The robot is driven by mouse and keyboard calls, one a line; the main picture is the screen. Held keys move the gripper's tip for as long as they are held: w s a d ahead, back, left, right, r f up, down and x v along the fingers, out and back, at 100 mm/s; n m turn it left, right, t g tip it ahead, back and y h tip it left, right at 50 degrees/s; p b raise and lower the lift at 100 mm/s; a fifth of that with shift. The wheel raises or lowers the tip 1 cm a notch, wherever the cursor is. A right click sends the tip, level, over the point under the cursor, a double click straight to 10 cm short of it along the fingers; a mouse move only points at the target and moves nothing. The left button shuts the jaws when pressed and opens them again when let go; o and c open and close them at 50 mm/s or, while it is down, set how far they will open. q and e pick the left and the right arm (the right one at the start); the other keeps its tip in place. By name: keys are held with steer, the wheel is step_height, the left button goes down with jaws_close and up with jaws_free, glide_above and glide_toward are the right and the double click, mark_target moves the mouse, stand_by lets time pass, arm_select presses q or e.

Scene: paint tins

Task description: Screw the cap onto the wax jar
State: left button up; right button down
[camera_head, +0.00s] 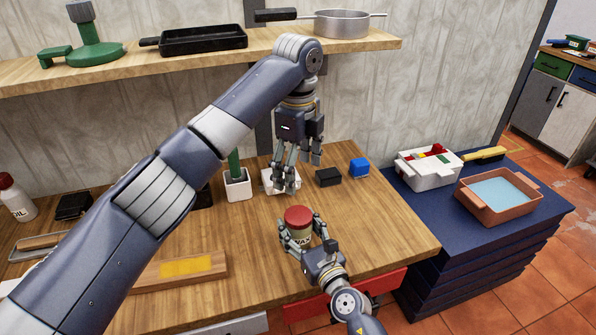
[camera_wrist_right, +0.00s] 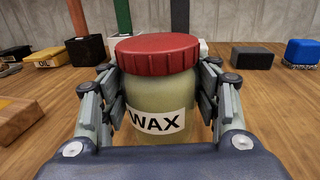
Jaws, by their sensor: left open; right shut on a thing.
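The wax jar (camera_wrist_right: 158,110) is a pale yellowish jar with a white WAX label, upright on the wooden table. The red cap (camera_wrist_right: 158,54) sits on its mouth; it also shows in the head view (camera_head: 298,216). I cannot tell whether the cap is threaded tight. My right gripper (camera_head: 297,240) is shut around the jar's sides, below the cap. My left gripper (camera_head: 287,183) is open and empty, pointing down above the table, behind and above the jar. It partly hides a white holder (camera_head: 268,178).
A white pot with a green post (camera_head: 237,186), a black block (camera_head: 328,177) and a blue block (camera_head: 359,167) stand behind the jar. A board with a yellow pad (camera_head: 188,267) lies left. A blue cabinet (camera_head: 408,177) with trays is at right. A shelf (camera_head: 190,62) hangs above.

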steer(key=shift+c, duration=2.3)
jaws_free()
steer(key=shift+s, duration=0.1)
steer(key=v, duration=1.2)
steer(key=shift+d, duration=0.1)
steer(key=shift+f, duration=0.1)
